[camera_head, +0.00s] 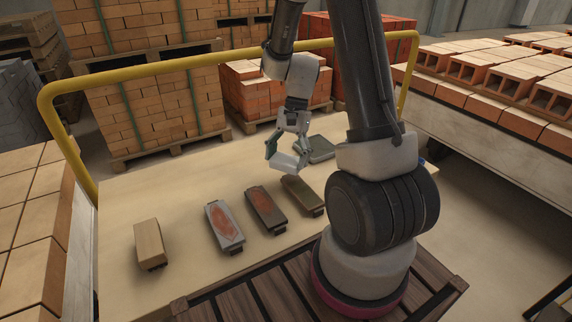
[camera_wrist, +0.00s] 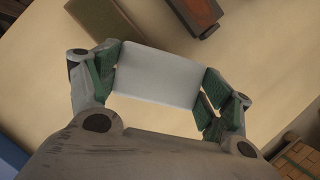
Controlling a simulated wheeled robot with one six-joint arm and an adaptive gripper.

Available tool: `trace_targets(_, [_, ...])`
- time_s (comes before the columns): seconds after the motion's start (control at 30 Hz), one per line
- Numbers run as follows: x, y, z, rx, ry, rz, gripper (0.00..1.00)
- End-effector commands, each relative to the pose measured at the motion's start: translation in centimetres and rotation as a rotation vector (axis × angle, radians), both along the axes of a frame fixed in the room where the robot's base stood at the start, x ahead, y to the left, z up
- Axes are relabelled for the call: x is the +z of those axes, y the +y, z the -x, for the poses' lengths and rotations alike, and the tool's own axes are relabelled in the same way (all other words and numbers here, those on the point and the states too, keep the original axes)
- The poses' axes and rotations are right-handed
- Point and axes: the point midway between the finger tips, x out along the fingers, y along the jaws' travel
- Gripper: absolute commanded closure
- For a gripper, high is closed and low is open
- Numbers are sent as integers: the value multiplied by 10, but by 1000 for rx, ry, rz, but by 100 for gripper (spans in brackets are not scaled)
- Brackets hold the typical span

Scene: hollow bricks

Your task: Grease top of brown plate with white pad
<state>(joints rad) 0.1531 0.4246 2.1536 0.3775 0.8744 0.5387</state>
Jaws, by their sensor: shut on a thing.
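My gripper (camera_wrist: 160,85) is shut on a white pad (camera_wrist: 158,75), held flat-side up between its green finger pads. In the head view my gripper (camera_head: 280,153) and the white pad (camera_head: 284,163) are above the table, just behind the rightmost plate. That plate (camera_head: 302,192) is brown with a plain olive-brown top; part of it shows at the top left of the wrist view (camera_wrist: 103,18), beyond the pad. Left of it lies a darker brown plate (camera_head: 265,208) with an orange-red patch on top, also in the wrist view (camera_wrist: 188,12). The pad looks apart from both.
A grey plate (camera_head: 224,229) with an orange-red patch and a tan block (camera_head: 150,244) lie farther left on the table (camera_head: 180,195). A grey tray (camera_head: 318,147) is behind my gripper at the right. A yellow rail (camera_head: 200,58) runs behind the table. Brick stacks stand around.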

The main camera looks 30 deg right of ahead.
Motion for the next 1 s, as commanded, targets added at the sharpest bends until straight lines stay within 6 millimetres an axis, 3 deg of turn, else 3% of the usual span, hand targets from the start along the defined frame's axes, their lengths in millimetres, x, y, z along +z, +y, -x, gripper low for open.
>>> trace_targets(0.5, [45,-6,1,5,-2,0,46])
trace_targets(1.0, [48,-6,1,5,-1,-1,46])
